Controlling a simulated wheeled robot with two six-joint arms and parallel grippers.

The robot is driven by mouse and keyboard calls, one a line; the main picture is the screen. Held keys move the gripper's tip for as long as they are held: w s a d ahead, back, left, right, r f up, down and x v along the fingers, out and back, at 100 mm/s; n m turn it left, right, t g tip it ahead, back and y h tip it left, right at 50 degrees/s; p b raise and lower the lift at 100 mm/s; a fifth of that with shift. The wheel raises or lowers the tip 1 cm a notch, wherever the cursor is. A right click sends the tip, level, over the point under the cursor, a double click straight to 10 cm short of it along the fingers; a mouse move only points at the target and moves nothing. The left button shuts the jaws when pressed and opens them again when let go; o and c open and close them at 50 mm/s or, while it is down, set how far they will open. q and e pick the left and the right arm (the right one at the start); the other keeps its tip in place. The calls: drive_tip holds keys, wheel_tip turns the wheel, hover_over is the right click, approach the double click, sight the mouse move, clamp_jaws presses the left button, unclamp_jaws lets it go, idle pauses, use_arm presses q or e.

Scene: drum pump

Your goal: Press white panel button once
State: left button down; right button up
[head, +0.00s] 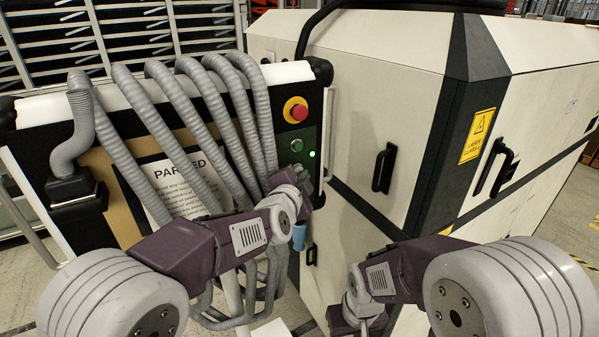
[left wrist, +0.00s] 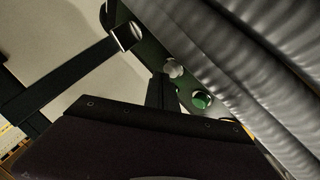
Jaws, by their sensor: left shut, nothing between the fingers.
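The white panel button (left wrist: 173,68) shows as a pale round cap on the dark green control panel in the left wrist view. In the head view I cannot make it out behind my left gripper. My left gripper (head: 304,186) is shut and empty, in front of the lower part of the panel. In the left wrist view its fingertips (left wrist: 161,80) are right beside the white button; I cannot tell whether they touch it. A green button (head: 296,145) sits above the gripper in the head view, and also shows in the left wrist view (left wrist: 201,100). My right gripper's fingers are hidden.
A red emergency knob (head: 296,110) on yellow and a lit green lamp (head: 312,154) are on the panel. Thick grey hoses (head: 205,95) hang close to its left. A white cabinet (head: 395,90) with black handles stands right. A "PARKED" sign (head: 185,185) is left.

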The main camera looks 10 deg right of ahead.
use_arm(q)
drive_tip(key=shift+w+a, duration=0.1)
drive_tip(key=shift+w, duration=0.25)
idle(0.3)
drive_tip(key=shift+s, duration=0.1)
drive_tip(key=shift+s+d+p, duration=0.3)
drive_tip(key=shift+s+p, duration=0.2)
drive_tip(key=shift+s, duration=0.25)
drive_tip(key=s+p, duration=0.1)
drive_tip(key=s+d, duration=0.1)
drive_tip(key=s, duration=0.1)
drive_tip(key=s+p, duration=0.1)
drive_tip(key=shift+s+d+p, duration=0.3)
drive_tip(key=shift+s, duration=0.05)
idle(0.5)
